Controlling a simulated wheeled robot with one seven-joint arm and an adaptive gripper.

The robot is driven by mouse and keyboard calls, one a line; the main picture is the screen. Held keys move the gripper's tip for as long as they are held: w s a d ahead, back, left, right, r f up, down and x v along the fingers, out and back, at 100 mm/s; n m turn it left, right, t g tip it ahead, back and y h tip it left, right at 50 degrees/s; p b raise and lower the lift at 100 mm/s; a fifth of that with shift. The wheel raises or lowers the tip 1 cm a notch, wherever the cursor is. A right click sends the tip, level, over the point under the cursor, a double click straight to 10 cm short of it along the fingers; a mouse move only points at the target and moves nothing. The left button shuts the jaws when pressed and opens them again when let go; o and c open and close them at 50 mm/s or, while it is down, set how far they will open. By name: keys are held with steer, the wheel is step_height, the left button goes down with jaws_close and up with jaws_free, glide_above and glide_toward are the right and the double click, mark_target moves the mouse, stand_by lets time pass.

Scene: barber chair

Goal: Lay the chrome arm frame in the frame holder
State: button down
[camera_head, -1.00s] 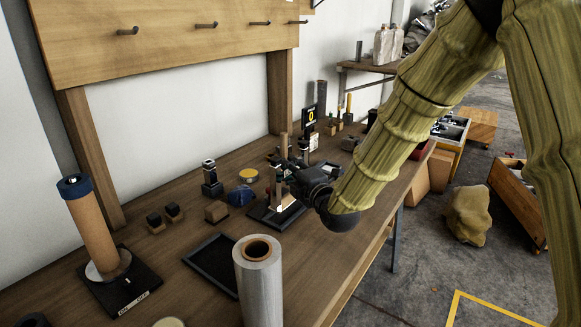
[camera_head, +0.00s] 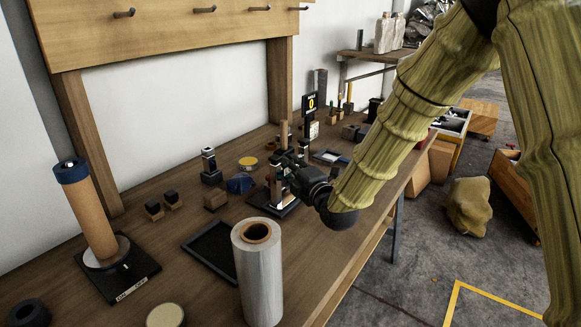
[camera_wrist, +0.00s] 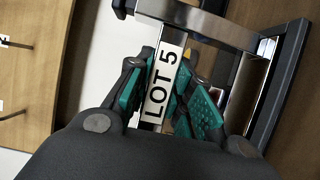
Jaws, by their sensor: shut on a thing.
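My gripper (camera_head: 290,172) is over the middle of the workbench in the head view. In the wrist view its teal-padded fingers (camera_wrist: 168,88) are shut on a part with a white "LOT 5" label, which looks like part of the chrome arm frame (camera_wrist: 195,22). Shiny bars of it run past the fingertips toward a dark-edged piece on the right. A black base (camera_head: 262,212) with uprights stands under the gripper; I cannot tell whether the frame touches it. A flat black rectangular tray (camera_head: 191,244) lies empty nearer the front and looks like the frame holder.
A silver wrapped roll (camera_head: 260,280) stands at the tray's front right. A tan roll with a blue cap (camera_head: 90,215) stands on a black base at left. Small blocks (camera_head: 215,199), a blue item (camera_head: 240,184) and a yellow-topped tin (camera_head: 248,162) lie behind the tray.

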steer(key=c, duration=1.2)
jaws_free()
steer(key=shift+r, duration=0.1)
steer(key=v, duration=1.2)
